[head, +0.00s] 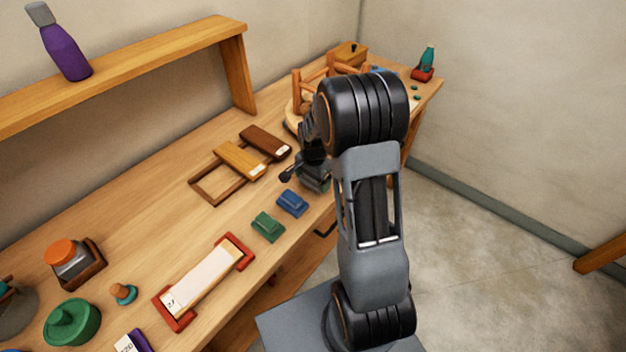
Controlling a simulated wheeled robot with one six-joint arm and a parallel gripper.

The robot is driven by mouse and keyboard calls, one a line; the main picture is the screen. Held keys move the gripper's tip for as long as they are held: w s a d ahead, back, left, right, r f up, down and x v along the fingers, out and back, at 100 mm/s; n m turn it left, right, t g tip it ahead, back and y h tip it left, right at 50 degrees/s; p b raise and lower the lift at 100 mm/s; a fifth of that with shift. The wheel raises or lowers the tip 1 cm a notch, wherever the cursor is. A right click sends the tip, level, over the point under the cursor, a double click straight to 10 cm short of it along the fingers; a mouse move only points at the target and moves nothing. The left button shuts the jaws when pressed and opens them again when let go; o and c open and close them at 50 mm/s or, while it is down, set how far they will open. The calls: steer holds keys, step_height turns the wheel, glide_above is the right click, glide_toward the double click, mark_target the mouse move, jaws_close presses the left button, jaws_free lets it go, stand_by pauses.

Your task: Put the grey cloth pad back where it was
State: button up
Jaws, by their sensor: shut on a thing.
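My gripper (308,172) is low over the front edge of the workbench, partly hidden by my own arm. It is shut on a small grey pad (318,184), of which only a little shows beneath the fingers. I cannot tell whether the pad touches the bench top. A blue pad (292,203) and a green pad (268,226) lie in a row along the front edge, just left of and nearer than the gripper.
Behind the row lies a wooden frame (211,188) with an orange-brown block (241,160) and a dark brown block (265,142). A pale block in a red holder (236,248) lies nearer. A wooden rack (297,92) stands beyond the gripper. A shelf (150,62) holds a purple bottle (66,50).

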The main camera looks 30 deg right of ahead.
steer(key=shift+f, duration=0.35)
steer(key=shift+f, duration=0.15)
steer(key=o, duration=0.7)
